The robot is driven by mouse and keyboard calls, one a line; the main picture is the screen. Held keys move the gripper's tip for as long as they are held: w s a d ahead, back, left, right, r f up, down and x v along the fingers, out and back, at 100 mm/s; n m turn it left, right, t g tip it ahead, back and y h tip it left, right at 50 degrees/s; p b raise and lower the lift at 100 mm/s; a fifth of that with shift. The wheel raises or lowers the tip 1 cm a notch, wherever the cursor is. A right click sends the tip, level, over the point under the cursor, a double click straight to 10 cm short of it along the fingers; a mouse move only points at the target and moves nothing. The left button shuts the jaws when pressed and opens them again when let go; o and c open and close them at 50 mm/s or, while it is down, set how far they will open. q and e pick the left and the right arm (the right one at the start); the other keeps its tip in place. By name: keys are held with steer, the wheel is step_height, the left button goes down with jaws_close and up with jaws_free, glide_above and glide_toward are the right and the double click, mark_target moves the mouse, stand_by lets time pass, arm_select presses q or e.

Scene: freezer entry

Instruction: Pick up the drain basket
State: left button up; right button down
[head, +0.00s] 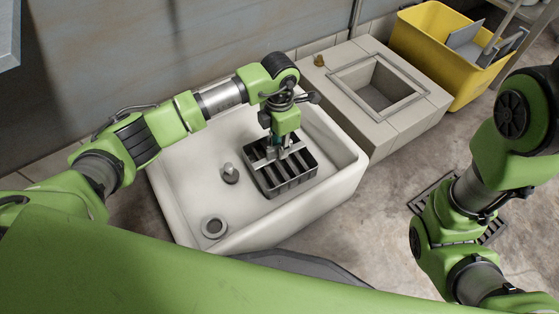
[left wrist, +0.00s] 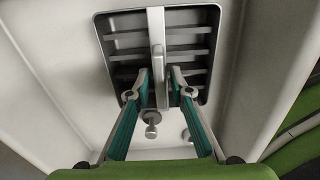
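The drain basket (head: 298,179) is a dark slotted tray with a light handle bar across its middle. It sits in the right part of the white sink (head: 188,192). My left gripper (head: 277,152) points down over the basket. In the left wrist view, the basket (left wrist: 120,44) lies beyond the fingers. The left fingertips (left wrist: 160,78) stand on either side of the handle bar (left wrist: 157,30), with a narrow gap showing, so the gripper looks open around it. Whether a finger touches the bar is hard to see. My right gripper is out of view.
A grey knobbed fitting (head: 230,173) and a round drain ring (head: 214,226) are in the sink, left of the basket. A tiled block with a square opening (head: 376,84) stands behind right, then a yellow bin (head: 428,40). A floor grate (head: 432,193) lies partly behind my right arm.

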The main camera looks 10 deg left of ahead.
arm_select(q)
jaws_close()
steer(key=shift+r, duration=0.1)
